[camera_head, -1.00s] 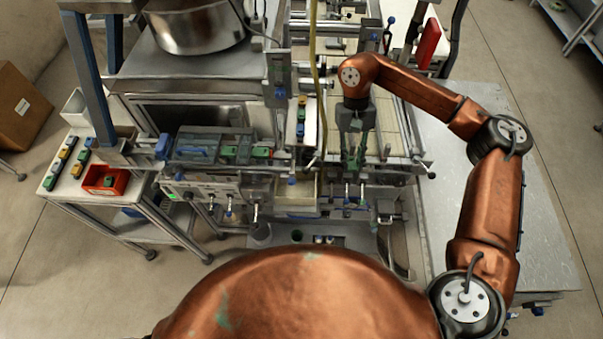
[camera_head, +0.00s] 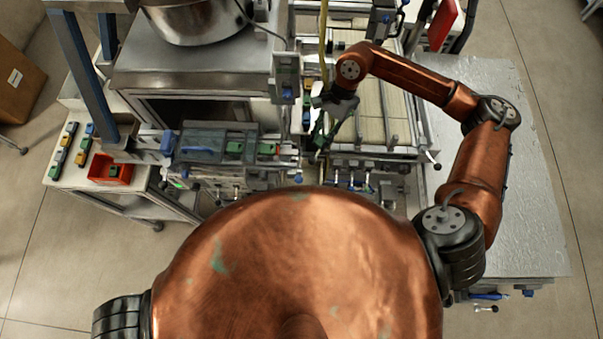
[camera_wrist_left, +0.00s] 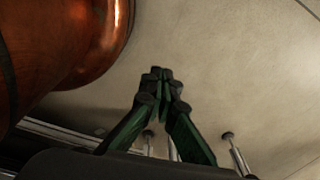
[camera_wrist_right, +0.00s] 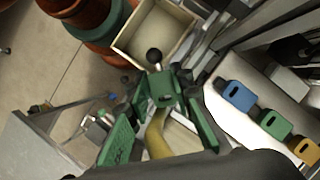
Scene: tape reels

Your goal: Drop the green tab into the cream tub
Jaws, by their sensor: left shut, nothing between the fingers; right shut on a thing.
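My right gripper (camera_head: 318,148) is shut on a green tab, tilted down and to the left in the head view. In the right wrist view the green tab (camera_wrist_right: 164,92), with a dark slot, sits between the green fingers. The cream tub (camera_wrist_right: 183,49), a square open box, shows just beyond the fingertips in that view. Its visible floor is bare. I cannot make out the tub in the head view, where my copper body covers the lower middle. My left gripper (camera_wrist_left: 160,76) is shut and empty above the floor, beside copper body parts; it is outside the head view.
A black-knobbed lever (camera_wrist_right: 154,56) stands between the tab and the tub. A yellow hose (camera_wrist_right: 158,140) passes near the fingers. A white ledge beside them carries blue (camera_wrist_right: 237,95), green (camera_wrist_right: 274,124) and orange tabs. A red bin (camera_head: 110,170) stands on the left table.

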